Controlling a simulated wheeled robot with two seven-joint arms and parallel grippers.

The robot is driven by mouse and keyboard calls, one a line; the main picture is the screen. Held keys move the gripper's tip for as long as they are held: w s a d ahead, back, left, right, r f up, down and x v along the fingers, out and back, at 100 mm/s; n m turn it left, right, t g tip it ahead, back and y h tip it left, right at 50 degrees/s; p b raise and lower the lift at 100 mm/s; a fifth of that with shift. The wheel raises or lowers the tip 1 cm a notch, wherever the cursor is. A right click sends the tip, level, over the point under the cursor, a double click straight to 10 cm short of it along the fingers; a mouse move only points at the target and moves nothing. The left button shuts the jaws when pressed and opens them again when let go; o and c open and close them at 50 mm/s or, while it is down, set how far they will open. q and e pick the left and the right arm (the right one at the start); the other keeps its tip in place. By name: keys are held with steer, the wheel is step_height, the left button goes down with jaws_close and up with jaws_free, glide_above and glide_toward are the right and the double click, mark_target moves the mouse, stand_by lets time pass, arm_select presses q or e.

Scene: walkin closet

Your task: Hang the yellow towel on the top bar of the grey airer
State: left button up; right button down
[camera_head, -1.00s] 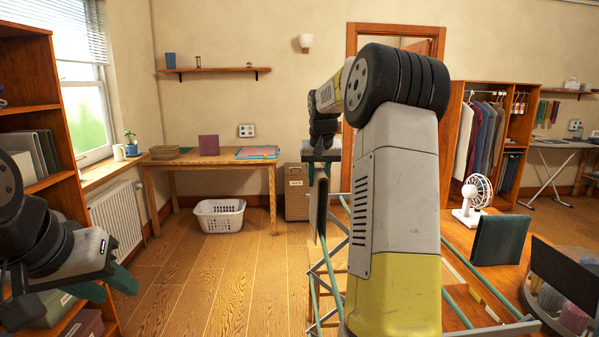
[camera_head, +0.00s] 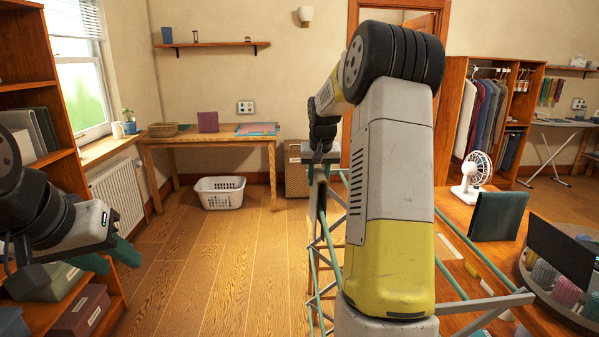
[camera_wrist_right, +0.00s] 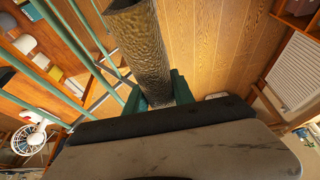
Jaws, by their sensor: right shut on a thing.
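My right gripper (camera_wrist_right: 160,92) is shut on a textured cloth (camera_wrist_right: 140,45), taken to be the towel; it looks dark olive-brown here. In the head view the right gripper (camera_head: 320,157) is far out ahead, small and partly hidden, with a dark narrow shape below it. The airer (camera_head: 484,304) has grey frame parts and green bars, and stands beneath and around my right arm, which covers its middle. Its bars (camera_wrist_right: 72,50) run beside the cloth in the wrist view; I cannot tell whether they touch. My left gripper (camera_head: 110,258) is open and empty at the left.
A wooden shelf unit with boxes (camera_head: 80,310) stands close by my left gripper. At right, a wooden table holds a white fan (camera_head: 474,178) and a dark panel (camera_head: 497,215). The floor at centre left is clear.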

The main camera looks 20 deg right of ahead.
step_height(320, 180, down, 8)
stand_by(0.8)
steer(key=c, duration=1)
jaws_free()
steer(key=v, duration=0.7)
steer(key=shift+s+a+r, duration=0.1)
steer(key=shift+s+r, duration=0.05)
steer(key=shift+r, duration=0.2)
steer(key=s+a+r+n+y, duration=0.1)
steer(key=s+a+r, duration=0.5)
steer(key=s+r, duration=0.15)
steer(key=s+a+n+t+y, duration=0.1)
steer(key=s+a, duration=0.4)
steer(key=s, duration=0.7)
steer(key=s+a+n+y, duration=0.1)
steer(key=s+a, duration=0.5)
steer(key=s, duration=0.6)
steer(key=shift+s+a+r+n+t, duration=0.2)
steer(key=shift+s+n+t, duration=0.1)
steer(key=shift+t, duration=0.1)
